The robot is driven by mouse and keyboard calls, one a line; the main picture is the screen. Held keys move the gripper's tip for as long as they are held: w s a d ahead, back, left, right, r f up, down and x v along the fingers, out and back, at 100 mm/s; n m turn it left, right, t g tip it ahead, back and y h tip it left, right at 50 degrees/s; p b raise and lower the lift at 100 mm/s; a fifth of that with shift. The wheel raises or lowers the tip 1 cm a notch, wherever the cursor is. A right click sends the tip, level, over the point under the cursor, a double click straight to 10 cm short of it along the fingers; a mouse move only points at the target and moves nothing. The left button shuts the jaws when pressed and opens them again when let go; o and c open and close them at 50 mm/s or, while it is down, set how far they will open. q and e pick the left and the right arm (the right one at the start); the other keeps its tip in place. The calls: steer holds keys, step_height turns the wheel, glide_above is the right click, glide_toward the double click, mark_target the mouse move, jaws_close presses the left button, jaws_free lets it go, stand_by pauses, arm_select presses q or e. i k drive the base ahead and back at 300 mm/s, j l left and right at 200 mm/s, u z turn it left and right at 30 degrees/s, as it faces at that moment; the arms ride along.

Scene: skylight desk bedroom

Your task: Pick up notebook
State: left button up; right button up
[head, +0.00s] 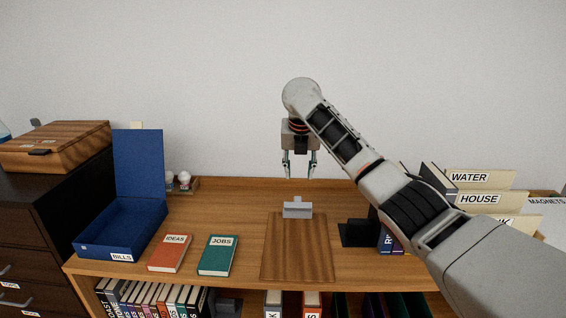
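A red notebook labelled IDEAS (171,256) lies flat on the desk, front left of centre. A green notebook labelled JOBS (217,258) lies flat just to its right, with a small gap between them. My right gripper (299,172) hangs in the air, fingers pointing down, above the back of the desk and to the right of both notebooks. Its fingers are apart with nothing between them. My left gripper is not in view.
A wooden clipboard (297,254) with a grey clip lies right of the notebooks. An open blue box labelled BILLS (120,226) stands to their left. File folders (487,179) and upright books stand at the right, partly behind my arm. The desk behind the notebooks is clear.

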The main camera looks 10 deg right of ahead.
mark_target(169, 256)
steer(key=k, duration=1)
